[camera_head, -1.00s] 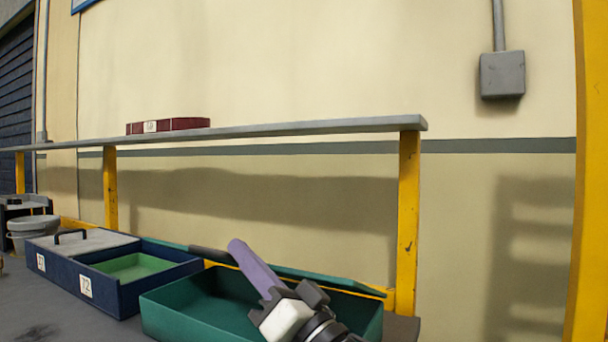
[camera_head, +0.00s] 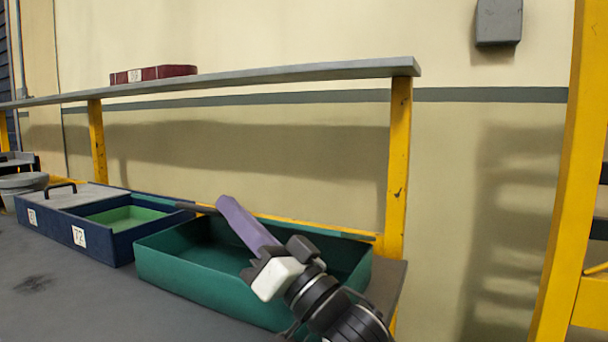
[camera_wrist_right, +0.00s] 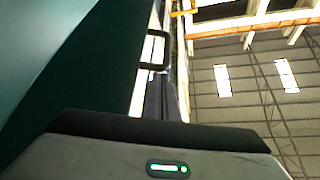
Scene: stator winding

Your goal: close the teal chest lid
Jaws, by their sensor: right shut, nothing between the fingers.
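The teal chest (camera_head: 190,275) stands on the grey bench, its green inside showing. Its lid (camera_head: 335,231) is open and shows as a thin, nearly edge-on strip behind the back rim. My right gripper (camera_head: 228,205) reaches over the chest from the front right, its purple fingers shut and empty. The fingertips are near the back rim and lid; I cannot tell whether they touch. In the right wrist view a teal surface (camera_wrist_right: 45,60) fills the left side, with a black handle-like loop (camera_wrist_right: 155,50) beside it. My left gripper is not in view.
A navy box (camera_head: 120,240) with a green compartment and a grey handled cover stands left of the chest. A grey shelf (camera_head: 250,78) on yellow posts runs behind, carrying a dark red box (camera_head: 153,74). The bench front left (camera_head: 70,300) is clear.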

